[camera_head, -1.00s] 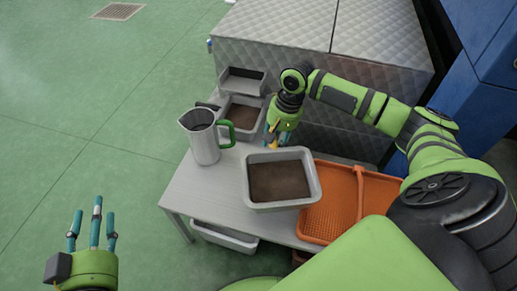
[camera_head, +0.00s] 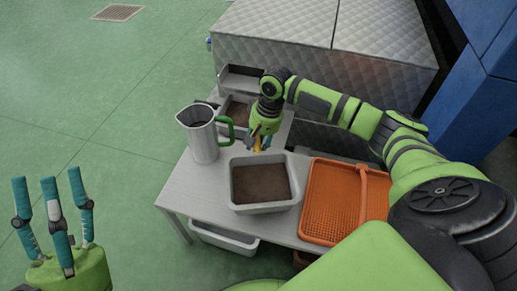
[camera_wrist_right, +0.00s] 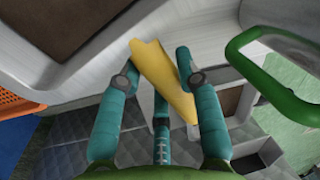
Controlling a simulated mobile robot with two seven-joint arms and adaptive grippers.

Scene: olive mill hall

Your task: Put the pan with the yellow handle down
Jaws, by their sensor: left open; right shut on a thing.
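The pale grey rectangular pan (camera_head: 263,209), filled with brown paste, is level over the front middle of the light table (camera_head: 187,197). It is at or very close to the tabletop; I cannot tell if it touches. Its yellow handle (camera_wrist_right: 163,78) points back, between the fingers of my right gripper (camera_head: 261,143), which is shut on it. In the right wrist view the pan's wall (camera_wrist_right: 100,52) shows at upper left. My left gripper (camera_head: 50,190) is open and empty over the floor at lower left.
A metal jug with a green handle (camera_head: 203,143) stands left of the pan; its handle is close to my right gripper. An orange perforated tray (camera_head: 328,210) lies just right of the pan. Another brown-filled pan (camera_head: 222,108) is behind. A pale bin (camera_head: 225,238) sits below the table.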

